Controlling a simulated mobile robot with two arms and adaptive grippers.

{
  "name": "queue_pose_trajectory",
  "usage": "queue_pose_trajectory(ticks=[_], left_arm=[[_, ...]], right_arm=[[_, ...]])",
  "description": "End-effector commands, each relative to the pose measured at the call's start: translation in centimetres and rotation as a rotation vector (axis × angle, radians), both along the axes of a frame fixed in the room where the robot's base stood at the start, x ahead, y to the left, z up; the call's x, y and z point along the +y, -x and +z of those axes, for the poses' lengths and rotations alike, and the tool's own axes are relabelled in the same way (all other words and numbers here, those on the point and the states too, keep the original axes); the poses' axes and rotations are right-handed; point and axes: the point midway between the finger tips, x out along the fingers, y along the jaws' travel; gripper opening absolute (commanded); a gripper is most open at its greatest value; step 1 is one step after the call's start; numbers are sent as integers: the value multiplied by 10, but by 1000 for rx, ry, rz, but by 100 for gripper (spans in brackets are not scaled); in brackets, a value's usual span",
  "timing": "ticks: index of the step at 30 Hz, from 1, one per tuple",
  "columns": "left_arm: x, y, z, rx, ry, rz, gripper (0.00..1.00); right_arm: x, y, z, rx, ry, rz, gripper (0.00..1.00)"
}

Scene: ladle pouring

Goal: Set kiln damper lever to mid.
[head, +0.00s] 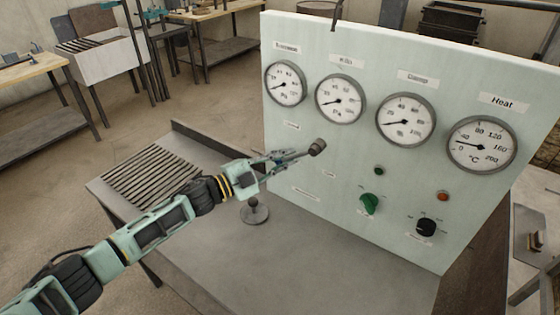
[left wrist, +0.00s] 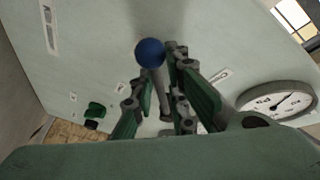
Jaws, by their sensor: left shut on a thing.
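The damper lever is on the front of the pale green panel (head: 400,190). Its dark hub (head: 317,147) shows just right of my left gripper (head: 282,159) in the head view. In the left wrist view the lever's blue ball knob (left wrist: 150,52) and grey rod (left wrist: 160,88) show. My left gripper (left wrist: 160,108) is shut on the rod, between its green-padded fingers, with the ball sticking out past them. In the head view the gripper hides most of the lever, which runs left from the hub. My right gripper is not in view.
Several gauges (head: 340,98) line the panel's top. A green knob (head: 370,203), a black knob (head: 427,227) and a red light (head: 443,196) are lower right. A small round-based stand (head: 254,212) is on the grey table (head: 320,270), below the gripper. A slatted grate (head: 152,177) lies left.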

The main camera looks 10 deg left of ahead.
Motion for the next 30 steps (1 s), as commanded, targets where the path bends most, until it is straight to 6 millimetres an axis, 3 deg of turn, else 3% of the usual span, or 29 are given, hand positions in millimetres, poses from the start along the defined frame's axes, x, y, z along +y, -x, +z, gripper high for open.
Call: queue_pose_trajectory(ticks=[9, 26, 27, 30], left_arm=[[-6, 1, -8, 51, 134, 4, 0], [-7, 2, -8, 61, 162, 5, 0], [-7, 2, -8, 61, 162, 5, 17], [-8, 2, -9, 60, 159, 4, 25]], right_arm=[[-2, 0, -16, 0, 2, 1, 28], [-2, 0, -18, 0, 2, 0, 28], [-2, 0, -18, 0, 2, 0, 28], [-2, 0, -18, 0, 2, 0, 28]])
